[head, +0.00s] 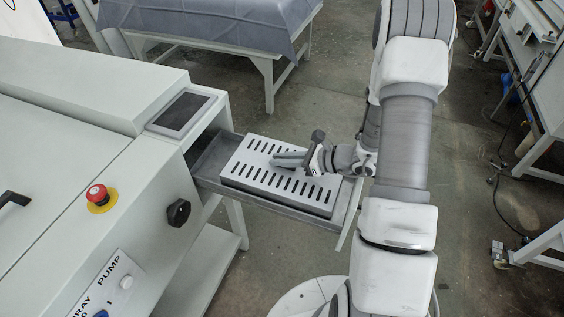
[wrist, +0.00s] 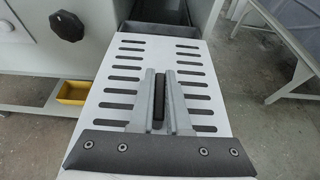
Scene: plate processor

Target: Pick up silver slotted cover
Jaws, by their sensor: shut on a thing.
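The silver slotted cover (head: 247,177) is a flat rectangular plate with two rows of dark slots. It lies over the grey pull-out tray (head: 207,185) beside the machine; I cannot tell whether it rests on the tray or is slightly raised. My gripper (head: 276,159) reaches in from the right, over the cover's middle. In the wrist view the cover (wrist: 105,107) fills the centre, and my gripper (wrist: 159,97) has its two fingers close around a narrow dark piece at mid-cover, shut on the cover. The exact contact is partly hidden by the fingers.
The white machine (head: 75,130) stands at left, with a red emergency button (head: 97,194) and a black knob (head: 178,213). A cloth-covered table (head: 215,18) is behind. A yellow bin (wrist: 72,92) sits low at left. Open floor lies right of the tray.

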